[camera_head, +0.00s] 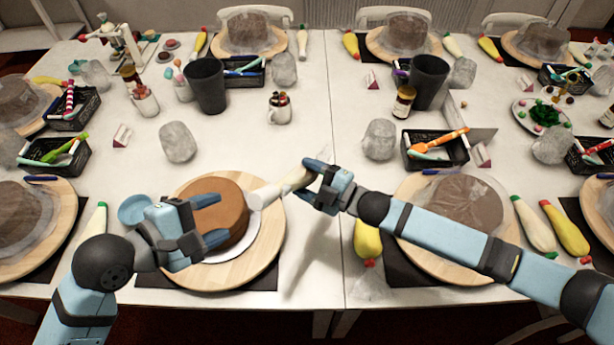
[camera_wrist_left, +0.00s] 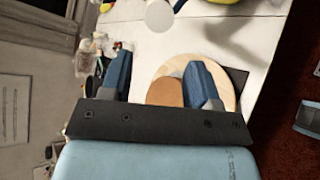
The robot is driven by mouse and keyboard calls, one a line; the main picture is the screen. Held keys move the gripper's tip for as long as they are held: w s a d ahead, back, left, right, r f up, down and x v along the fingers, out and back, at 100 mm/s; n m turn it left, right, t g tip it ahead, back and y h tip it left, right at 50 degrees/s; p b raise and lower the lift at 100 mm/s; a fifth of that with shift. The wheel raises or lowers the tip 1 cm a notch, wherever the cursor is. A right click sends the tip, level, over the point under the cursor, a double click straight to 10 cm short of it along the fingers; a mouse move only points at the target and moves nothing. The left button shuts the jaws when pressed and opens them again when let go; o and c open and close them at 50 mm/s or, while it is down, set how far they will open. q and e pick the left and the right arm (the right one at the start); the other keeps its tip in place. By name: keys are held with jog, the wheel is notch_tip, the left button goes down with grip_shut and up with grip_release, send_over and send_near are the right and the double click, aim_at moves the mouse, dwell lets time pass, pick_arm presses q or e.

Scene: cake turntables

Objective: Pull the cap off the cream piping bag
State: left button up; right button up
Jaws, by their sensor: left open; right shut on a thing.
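The cream piping bag (camera_head: 295,179) is held off the table, tilted, between the brown cake and my right arm. Its white end (camera_head: 263,196) points left toward the cake's right edge; I cannot make out a separate cap on it. My right gripper (camera_head: 310,183) is shut on the bag's right part, hiding some of it. My left gripper (camera_head: 217,219) is open and empty over the cake, left of the bag's white end and apart from it. In the left wrist view the open fingers (camera_wrist_left: 160,68) show with nothing between them.
The brown cake (camera_head: 232,200) stands on a wooden turntable (camera_head: 262,262) under my left gripper. A yellow bag (camera_head: 367,242) lies below my right arm.

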aim_at(250, 203)
pick_arm(q)
jog(key=shift+n, duration=0.3)
jog(key=shift+d+r+x, duration=0.15)
jog(key=shift+x, duration=1.25)
jog(key=shift+d+r+x, duration=0.15)
jog(key=shift+x, duration=1.25)
jog(key=shift+d+r+x, duration=0.1)
jog(key=shift+r+x, duration=0.05)
jog(key=shift+x, duration=1.25)
jog(key=shift+s, duration=0.15)
jog(key=c, duration=0.9)
jog(key=shift+o, duration=0.2)
jog(key=shift+s+a+r, duration=0.4)
jog(key=shift+s+r, duration=0.1)
jog(key=shift+s, duration=0.2)
jog(key=shift+s+a+r, duration=0.4)
jog(key=shift+s+r, duration=0.1)
jog(key=shift+s, duration=0.15)
jog(key=shift+s+a+r, duration=0.4)
jog(key=shift+s+r, duration=0.15)
jog(key=shift+s, duration=0.15)
